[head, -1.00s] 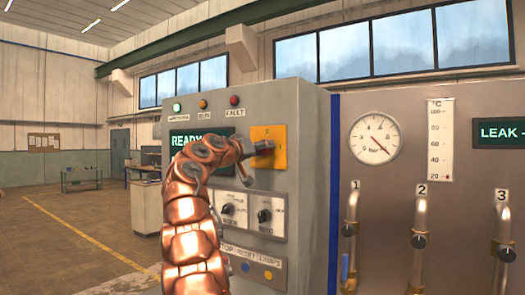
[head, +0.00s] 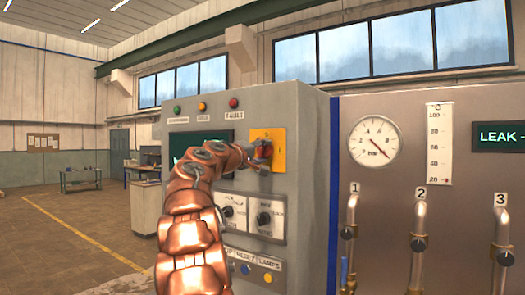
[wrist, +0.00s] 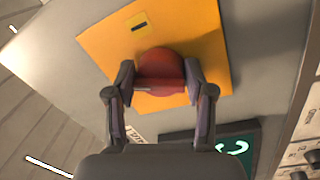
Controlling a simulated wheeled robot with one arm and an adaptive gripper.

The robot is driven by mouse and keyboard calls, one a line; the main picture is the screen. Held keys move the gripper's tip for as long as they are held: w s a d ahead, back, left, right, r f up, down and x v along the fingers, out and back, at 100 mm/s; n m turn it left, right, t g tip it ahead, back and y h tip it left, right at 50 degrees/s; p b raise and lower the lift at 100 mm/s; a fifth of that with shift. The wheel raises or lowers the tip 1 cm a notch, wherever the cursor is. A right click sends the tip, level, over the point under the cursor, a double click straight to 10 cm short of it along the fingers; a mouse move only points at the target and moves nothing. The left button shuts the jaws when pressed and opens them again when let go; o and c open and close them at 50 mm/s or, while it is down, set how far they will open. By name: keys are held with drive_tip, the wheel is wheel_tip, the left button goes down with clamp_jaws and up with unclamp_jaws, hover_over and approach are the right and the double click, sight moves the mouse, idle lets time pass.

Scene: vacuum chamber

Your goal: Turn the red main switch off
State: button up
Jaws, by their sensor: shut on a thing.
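The red main switch (head: 264,149) sits on a yellow plate (head: 278,136) on the grey control cabinet. In the wrist view the round red switch (wrist: 160,66) is between the two fingers of my gripper (wrist: 159,95), and the yellow plate (wrist: 205,35) appears tilted behind it. My gripper (head: 260,156) is shut on the switch, at the end of my copper-coloured arm. The fingers hide part of the switch in the head view.
A dark display (head: 216,137), partly hidden by my arm, is left of the plate. Below are two black knobs (head: 264,218) and a row of buttons (head: 257,272). A gauge (head: 374,140) and valved pipes (head: 418,243) stand right. Open floor lies left.

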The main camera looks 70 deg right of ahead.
drive_tip(key=n+p, duration=0.1)
drive_tip(key=n, duration=0.2)
drive_tip(key=shift+d+f+n+t+p, duration=0.1)
drive_tip(key=shift+f+n+t+p, duration=0.1)
drive_tip(key=shift+n, duration=0.3)
drive_tip(key=shift+f+n+t+p, duration=0.1)
drive_tip(key=shift+n+p, duration=0.1)
drive_tip(key=shift+n, duration=0.3)
drive_tip(key=o, duration=1.1)
drive_tip(key=shift+r, duration=0.15)
drive_tip(key=shift+r, duration=0.1)
